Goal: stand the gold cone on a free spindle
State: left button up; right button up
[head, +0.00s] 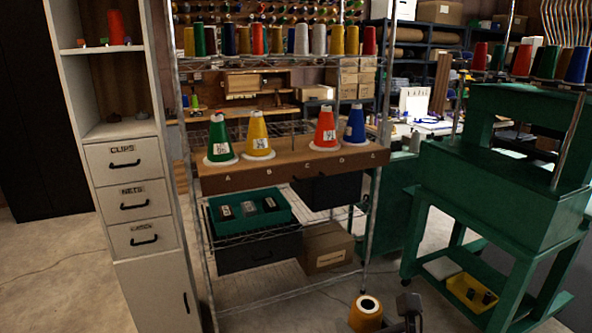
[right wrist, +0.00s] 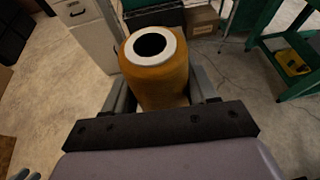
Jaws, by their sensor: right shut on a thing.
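The gold cone (head: 366,316) is at the bottom of the head view, its pale ring-shaped end with a dark hole facing up. In the right wrist view the cone (right wrist: 156,82) sits between the fingers of my right gripper (right wrist: 160,92), which is shut on it. The right gripper also shows in the head view (head: 404,312), beside the cone. A wooden spindle board (head: 290,172) holds a green cone (head: 219,142), a yellow cone (head: 258,138), a red cone (head: 325,130) and a blue cone (head: 354,126). A gap without a cone lies between yellow and red.
The board is on a wire rack with a green crate (head: 213,232) and a cardboard box (head: 328,262) below. A white drawer cabinet (head: 127,210) stands left, a green bench (head: 500,190) right. More spools line a shelf above the board. Open floor lies in front.

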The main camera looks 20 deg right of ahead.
dwell(0.3)
jog(key=f, duration=0.2)
jog(key=s+f, duration=0.1)
jog(key=f, duration=0.2)
jog(key=shift+s+f, duration=0.15)
jog(key=shift+f, duration=0.15)
